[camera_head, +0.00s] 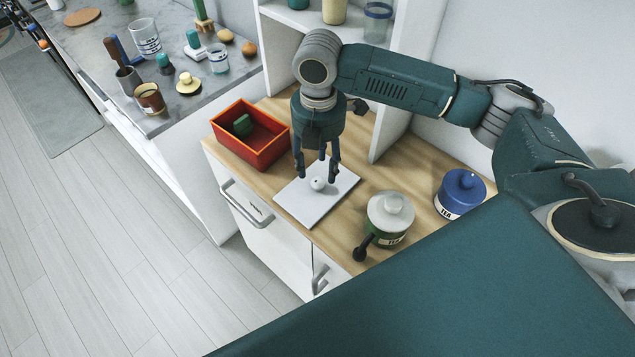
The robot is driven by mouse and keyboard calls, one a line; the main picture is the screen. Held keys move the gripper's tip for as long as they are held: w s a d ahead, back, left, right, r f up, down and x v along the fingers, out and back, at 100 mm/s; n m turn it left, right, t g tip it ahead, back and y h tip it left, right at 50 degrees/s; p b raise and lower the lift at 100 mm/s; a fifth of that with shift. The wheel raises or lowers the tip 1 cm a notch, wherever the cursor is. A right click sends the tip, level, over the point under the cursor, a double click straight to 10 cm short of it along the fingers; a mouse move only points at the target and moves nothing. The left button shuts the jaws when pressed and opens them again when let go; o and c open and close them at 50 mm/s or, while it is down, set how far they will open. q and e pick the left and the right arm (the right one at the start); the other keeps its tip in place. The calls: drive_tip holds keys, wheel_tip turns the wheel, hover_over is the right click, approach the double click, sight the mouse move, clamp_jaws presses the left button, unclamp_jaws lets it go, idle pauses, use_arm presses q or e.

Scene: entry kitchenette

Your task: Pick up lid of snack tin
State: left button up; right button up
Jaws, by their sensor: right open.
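A flat white square plate with a small round knob (316,203), seemingly the lid, lies on the wooden counter. An open orange-red box (265,157), possibly the snack tin, stands left of it with a green item (243,125) inside. My right gripper (318,178) points straight down over the plate. Its fingers are spread around the knob, and I cannot tell whether they touch it. My left gripper is not in view.
A green tin with a pale lid (391,212) and a blue tin (460,193) stand to the right. A dark-handled object (363,247) sits near the counter's front edge. A shelf unit (395,115) rises behind. The grey worktop (105,50) at left holds cups and small items.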

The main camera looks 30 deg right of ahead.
sight(318, 179)
wheel_tip(318, 179, down, 2)
drive_tip(key=shift+w+f, duration=0.15)
drive_tip(key=shift+f, duration=0.15)
drive_tip(key=f, duration=0.1)
drive_tip(key=f+p, duration=0.1)
drive_tip(key=f, duration=0.1)
drive_tip(key=f+p, duration=0.1)
drive_tip(key=shift+w+d+f, duration=0.15)
drive_tip(key=shift+w, duration=0.1)
drive_tip(key=shift+w+f, duration=0.1)
drive_tip(key=shift+f, duration=0.25)
drive_tip(key=c, duration=1.2)
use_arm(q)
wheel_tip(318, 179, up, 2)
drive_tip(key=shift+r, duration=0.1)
use_arm(e)
drive_tip(key=shift+r, duration=0.1)
